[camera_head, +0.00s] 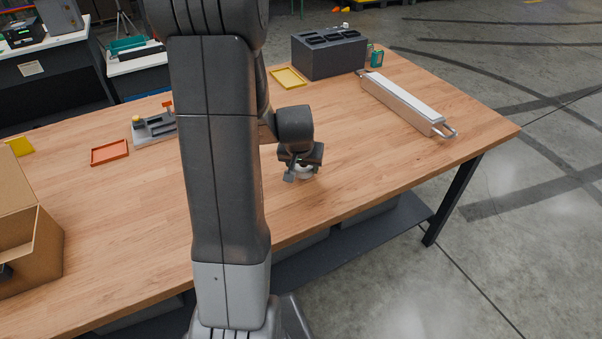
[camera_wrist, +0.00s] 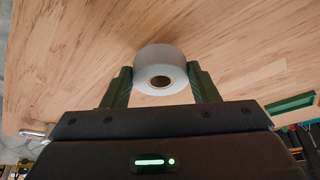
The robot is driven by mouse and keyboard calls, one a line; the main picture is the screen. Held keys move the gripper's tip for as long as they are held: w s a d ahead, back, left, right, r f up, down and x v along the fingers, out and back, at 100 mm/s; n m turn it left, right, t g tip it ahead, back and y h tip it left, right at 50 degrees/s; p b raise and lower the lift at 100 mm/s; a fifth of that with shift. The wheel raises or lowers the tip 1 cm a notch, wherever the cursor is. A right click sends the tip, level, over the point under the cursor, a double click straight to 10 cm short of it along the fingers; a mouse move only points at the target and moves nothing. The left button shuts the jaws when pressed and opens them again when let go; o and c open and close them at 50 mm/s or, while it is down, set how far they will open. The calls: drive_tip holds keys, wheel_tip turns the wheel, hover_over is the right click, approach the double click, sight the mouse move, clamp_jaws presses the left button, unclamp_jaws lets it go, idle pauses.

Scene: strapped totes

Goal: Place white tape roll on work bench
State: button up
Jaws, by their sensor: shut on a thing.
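The white tape roll (camera_wrist: 160,68) is between the two fingers of my gripper (camera_wrist: 161,84) in the wrist view, with its dark core hole facing the camera. My gripper is shut on it, one finger on each side. In the head view my gripper (camera_head: 303,175) is low over the middle of the wooden work bench (camera_head: 370,170), and a bit of the white roll (camera_head: 305,171) shows under it. I cannot tell whether the roll touches the bench top.
A grey box with slots (camera_head: 330,57) and a long silver case with handles (camera_head: 405,103) stand on the bench's far right. Yellow (camera_head: 288,78) and orange (camera_head: 109,152) trays lie on it. An open cardboard box (camera_head: 30,235) is at the left. The bench around my gripper is clear.

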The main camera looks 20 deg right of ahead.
sight(302, 170)
drive_tip(key=shift+f, duration=1.75)
drive_tip(key=shift+f+b, duration=0.2)
drive_tip(key=shift+b, duration=0.15)
drive_tip(key=o, duration=1)
drive_tip(key=shift+r, duration=0.2)
drive_tip(key=shift+r+p, duration=0.25)
drive_tip(key=shift+p, duration=0.05)
drive_tip(key=v, duration=1.1)
drive_tip(key=shift+s+a+r, duration=0.1)
drive_tip(key=shift+s+r, duration=0.05)
drive_tip(key=shift+r, duration=0.1)
